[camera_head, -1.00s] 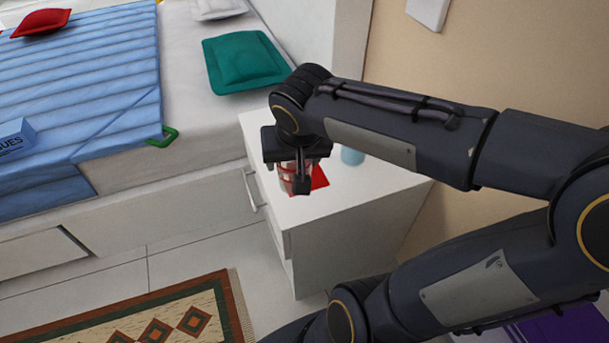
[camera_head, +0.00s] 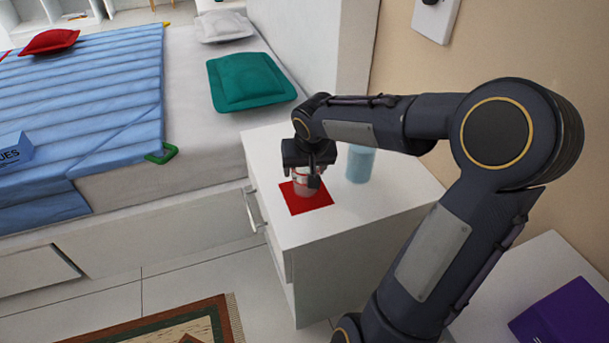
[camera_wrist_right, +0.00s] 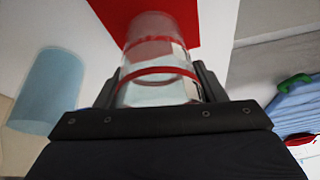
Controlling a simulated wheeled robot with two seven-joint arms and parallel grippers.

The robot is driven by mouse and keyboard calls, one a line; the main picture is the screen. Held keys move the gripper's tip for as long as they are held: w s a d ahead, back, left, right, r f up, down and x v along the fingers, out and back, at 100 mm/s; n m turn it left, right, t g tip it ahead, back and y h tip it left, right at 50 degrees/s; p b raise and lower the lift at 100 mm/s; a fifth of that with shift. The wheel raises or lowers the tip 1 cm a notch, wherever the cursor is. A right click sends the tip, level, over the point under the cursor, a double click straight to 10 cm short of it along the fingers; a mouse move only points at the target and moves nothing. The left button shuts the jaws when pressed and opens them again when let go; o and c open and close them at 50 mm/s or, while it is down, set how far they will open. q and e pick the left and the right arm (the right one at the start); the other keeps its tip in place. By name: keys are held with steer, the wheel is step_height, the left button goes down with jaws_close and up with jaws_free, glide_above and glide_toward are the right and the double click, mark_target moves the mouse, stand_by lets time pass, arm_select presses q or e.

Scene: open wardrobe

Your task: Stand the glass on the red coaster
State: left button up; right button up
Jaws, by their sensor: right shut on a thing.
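The clear glass with red bands (camera_head: 304,189) is between the fingers of my right gripper (camera_head: 308,176), which is shut on it. The glass is upright over the red coaster (camera_head: 317,205) on the white nightstand. I cannot tell whether its base touches the coaster. In the right wrist view the glass (camera_wrist_right: 155,62) sits between the two fingers (camera_wrist_right: 160,88), with the red coaster (camera_wrist_right: 112,18) beyond its far end. My left gripper is not in view.
A light blue cup (camera_head: 360,165) stands on the nightstand (camera_head: 370,205) right of the coaster, close to my right arm. A bed with a green cushion (camera_head: 248,82) is to the left. A purple box (camera_head: 565,318) is at the lower right.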

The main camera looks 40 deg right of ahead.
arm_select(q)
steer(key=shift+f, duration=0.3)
arm_select(e)
steer(key=shift+f, duration=0.75)
steer(key=shift+f, duration=0.15)
steer(key=o, duration=1)
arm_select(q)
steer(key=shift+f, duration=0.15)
arm_select(e)
steer(key=shift+o, duration=0.2)
